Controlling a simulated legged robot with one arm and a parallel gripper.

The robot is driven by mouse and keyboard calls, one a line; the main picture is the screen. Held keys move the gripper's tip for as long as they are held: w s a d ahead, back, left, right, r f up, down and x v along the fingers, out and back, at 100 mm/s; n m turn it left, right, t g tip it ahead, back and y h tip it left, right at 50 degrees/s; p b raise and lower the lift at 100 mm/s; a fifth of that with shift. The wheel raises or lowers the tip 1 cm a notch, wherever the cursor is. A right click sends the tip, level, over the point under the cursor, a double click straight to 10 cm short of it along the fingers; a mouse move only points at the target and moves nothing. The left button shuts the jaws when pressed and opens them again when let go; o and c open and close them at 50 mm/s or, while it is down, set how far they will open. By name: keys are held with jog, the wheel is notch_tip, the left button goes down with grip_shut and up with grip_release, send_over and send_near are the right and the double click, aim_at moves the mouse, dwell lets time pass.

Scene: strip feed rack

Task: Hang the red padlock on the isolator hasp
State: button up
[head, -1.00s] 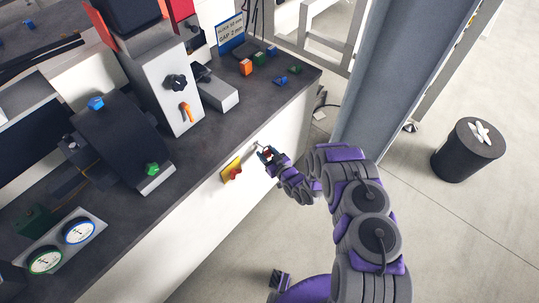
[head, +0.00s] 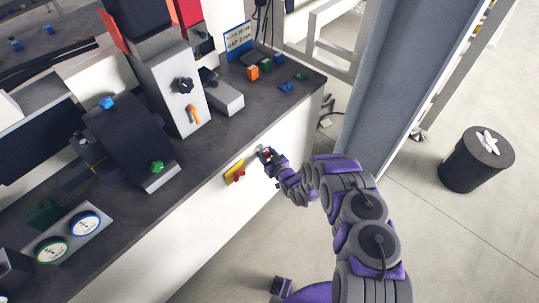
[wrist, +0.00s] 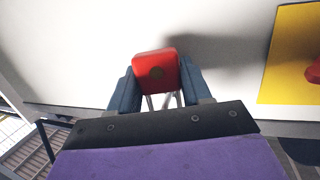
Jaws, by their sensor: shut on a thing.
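The red padlock (wrist: 156,70) is between the two blue-grey fingers of my gripper (wrist: 156,88) in the wrist view. Its body faces the camera and two grey metal bars show below it between the fingers. In the head view my gripper (head: 267,156) is shut on the padlock in front of the white bench front. The isolator (head: 234,172) is a yellow plate with a red handle on that white face, just left of my gripper. It also shows at the right edge of the wrist view (wrist: 290,60). The padlock is apart from it. The hasp is not clearly seen.
The dark bench top (head: 215,137) above carries a grey machine housing (head: 170,90), gauges (head: 84,223) and several small coloured blocks. A grey column (head: 405,80) stands right of my arm. A dark bin (head: 475,160) is on open floor at the far right.

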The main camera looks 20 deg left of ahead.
jog(key=shift+s+a+f, duration=0.1)
jog(key=shift+a, duration=0.25)
